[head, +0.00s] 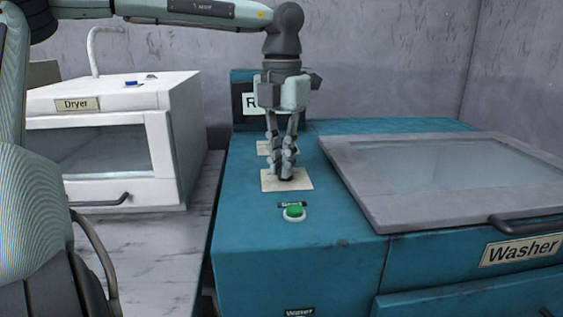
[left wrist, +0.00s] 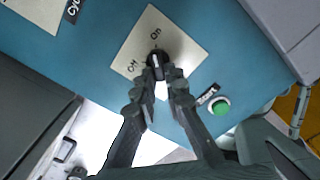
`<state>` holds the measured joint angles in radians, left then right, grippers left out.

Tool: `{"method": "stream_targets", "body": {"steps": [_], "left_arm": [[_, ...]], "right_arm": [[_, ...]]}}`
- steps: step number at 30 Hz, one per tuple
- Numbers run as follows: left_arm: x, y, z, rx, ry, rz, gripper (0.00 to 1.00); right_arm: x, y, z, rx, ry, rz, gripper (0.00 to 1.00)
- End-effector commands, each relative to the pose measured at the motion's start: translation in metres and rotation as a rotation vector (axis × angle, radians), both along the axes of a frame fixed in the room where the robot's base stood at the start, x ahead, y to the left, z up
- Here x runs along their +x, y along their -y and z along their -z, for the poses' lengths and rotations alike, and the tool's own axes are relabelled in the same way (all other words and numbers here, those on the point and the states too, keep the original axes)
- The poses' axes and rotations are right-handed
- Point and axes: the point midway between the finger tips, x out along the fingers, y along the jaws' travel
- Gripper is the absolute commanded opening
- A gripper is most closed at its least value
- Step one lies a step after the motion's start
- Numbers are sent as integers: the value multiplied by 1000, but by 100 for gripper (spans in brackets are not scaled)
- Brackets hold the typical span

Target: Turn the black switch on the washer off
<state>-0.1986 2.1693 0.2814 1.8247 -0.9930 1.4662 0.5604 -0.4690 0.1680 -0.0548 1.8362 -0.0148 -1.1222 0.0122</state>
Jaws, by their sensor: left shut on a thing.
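The washer (head: 300,245) is a teal cabinet with a labelled front. On its top is a cream plate (head: 299,184) with the black switch (left wrist: 157,57), a round knob with a light pointer mark. The plate has On and Off lettering in the left wrist view, and the knob sits between the words. My left gripper (head: 285,172) points down from above with its fingers closed around the knob; it also shows in the left wrist view (left wrist: 164,73). The fingers hide most of the knob in the head view. My right gripper is not in view.
A green button (head: 294,212) sits in front of the plate. A grey-framed glass lid (head: 375,205) with a dark handle lies to the right. A second cream plate (head: 264,147) is behind the fingers. A white dryer (head: 185,135) stands at the left.

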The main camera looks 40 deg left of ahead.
Motion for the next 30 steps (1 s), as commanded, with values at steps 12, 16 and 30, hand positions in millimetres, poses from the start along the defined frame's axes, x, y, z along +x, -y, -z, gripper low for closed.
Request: {"method": "stream_targets", "body": {"steps": [12,16,30], "left_arm": [[2,3,2,3,2,-345,0],[3,4,2,4,3,-468,0],[7,8,1,3,3,-915,0]], "right_arm": [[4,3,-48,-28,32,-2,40],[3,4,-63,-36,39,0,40],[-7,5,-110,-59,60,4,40]]}}
